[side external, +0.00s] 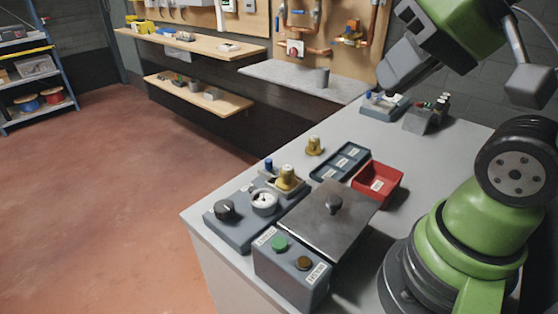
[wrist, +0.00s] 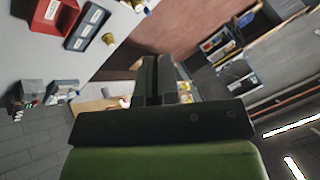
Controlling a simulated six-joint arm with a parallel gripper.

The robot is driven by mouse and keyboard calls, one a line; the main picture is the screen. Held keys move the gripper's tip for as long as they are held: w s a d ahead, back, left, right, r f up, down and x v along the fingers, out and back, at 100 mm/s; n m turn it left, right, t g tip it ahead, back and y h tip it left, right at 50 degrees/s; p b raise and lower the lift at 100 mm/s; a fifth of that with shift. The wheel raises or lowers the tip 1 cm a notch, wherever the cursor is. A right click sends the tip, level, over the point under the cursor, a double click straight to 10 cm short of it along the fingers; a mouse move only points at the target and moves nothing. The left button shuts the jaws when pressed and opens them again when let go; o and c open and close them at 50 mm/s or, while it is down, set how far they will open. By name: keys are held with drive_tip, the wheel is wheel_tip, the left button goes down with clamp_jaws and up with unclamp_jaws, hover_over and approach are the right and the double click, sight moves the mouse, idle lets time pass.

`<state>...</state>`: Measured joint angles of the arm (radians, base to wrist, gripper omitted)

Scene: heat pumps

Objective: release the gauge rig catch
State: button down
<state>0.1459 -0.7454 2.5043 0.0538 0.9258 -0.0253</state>
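The likely gauge rig is a grey base (side external: 232,228) on the near left of the bench. It carries a black knob (side external: 225,210), a round white-faced gauge (side external: 264,201), a brass fitting (side external: 287,178) and a small blue part (side external: 268,164). I cannot make out which part is the catch. My gripper (wrist: 157,65) is raised over the far side of the bench, well away from this rig and touching nothing. In the wrist view its two dark fingers stand close together with nothing seen between them. In the side view its fingertips are hard to make out.
A lidded metal box (side external: 320,222) and a button box (side external: 290,272) stand beside the rig. Behind are a loose brass fitting (side external: 314,146), a blue-grey tray (side external: 341,161) and a red bin (side external: 362,190). Another grey fixture (side external: 380,109) sits at the far end.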

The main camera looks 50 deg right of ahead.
drive_tip(key=w+d+f+m+g+y, duration=0.1)
drive_tip(key=w+d+f+m+y, duration=0.2)
drive_tip(key=w+d+f+m, duration=0.55)
drive_tip(key=m+t+y, duration=0.1)
drive_tip(key=m, duration=1.4)
approach(272, 169)
drive_tip(key=shift+n, duration=0.25)
drive_tip(key=f, duration=0.2)
drive_tip(key=w+f, duration=0.1)
drive_tip(key=f, duration=0.1)
drive_tip(key=shift+a, duration=0.2)
drive_tip(key=shift+w+a+r, duration=0.1)
drive_tip(key=shift+w+a, duration=0.55)
drive_tip(key=shift+w, duration=0.25)
drive_tip(key=shift+w+a, duration=0.35)
drive_tip(key=shift+w, duration=0.15)
